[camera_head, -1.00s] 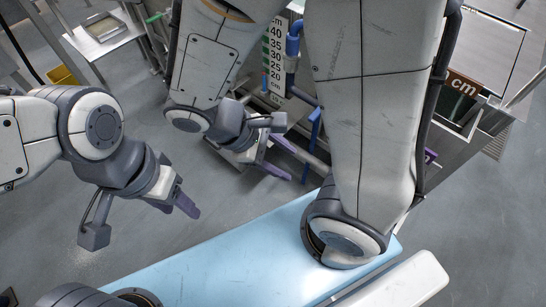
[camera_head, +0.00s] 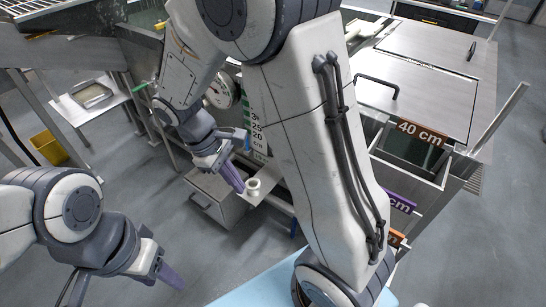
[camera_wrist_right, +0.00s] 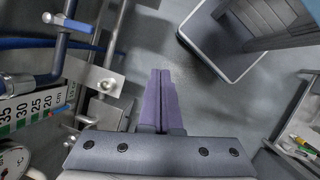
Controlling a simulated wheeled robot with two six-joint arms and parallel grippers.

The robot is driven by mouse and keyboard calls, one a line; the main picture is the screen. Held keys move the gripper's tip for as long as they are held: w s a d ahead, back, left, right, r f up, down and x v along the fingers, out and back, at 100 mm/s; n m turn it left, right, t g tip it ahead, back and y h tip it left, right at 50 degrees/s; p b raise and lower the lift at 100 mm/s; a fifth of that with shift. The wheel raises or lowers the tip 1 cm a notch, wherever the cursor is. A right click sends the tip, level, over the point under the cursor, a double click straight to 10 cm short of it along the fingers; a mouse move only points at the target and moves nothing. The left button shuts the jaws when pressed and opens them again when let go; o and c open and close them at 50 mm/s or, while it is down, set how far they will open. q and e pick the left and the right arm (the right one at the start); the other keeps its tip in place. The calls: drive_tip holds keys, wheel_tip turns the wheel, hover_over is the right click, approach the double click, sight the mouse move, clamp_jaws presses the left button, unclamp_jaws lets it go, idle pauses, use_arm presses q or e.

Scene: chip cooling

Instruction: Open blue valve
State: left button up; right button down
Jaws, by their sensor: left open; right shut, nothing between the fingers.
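In the right wrist view a blue valve handle (camera_wrist_right: 75,25) sits on a grey pipe at the upper left. In the head view my right gripper (camera_head: 240,187) is in front of the metal stand, where my arm hides much of the piping. My left gripper (camera_head: 172,278) is open and empty over the floor at the lower left.
A green and white centimetre scale (camera_head: 256,128) and a round gauge (camera_head: 220,92) are on the stand. A white fitting (camera_head: 254,188) is close to my right fingers. A steel tank (camera_head: 420,85) stands at the right. A yellow bin (camera_head: 49,148) is at the left.

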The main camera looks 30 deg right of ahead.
drive_tip(key=w+d+f+m+y+p, duration=0.1)
drive_tip(key=w+d+f, duration=0.1)
drive_tip(key=w+d, duration=0.6)
drive_tip(key=w+d+f+m+y+p, duration=0.1)
drive_tip(key=w+d+f, duration=0.1)
drive_tip(key=w+d, duration=0.65)
drive_tip(key=s+d+f+p, duration=0.2)
drive_tip(key=s+d+f, duration=0.3)
drive_tip(key=s+f, duration=0.3)
drive_tip(key=shift+f, duration=0.7)
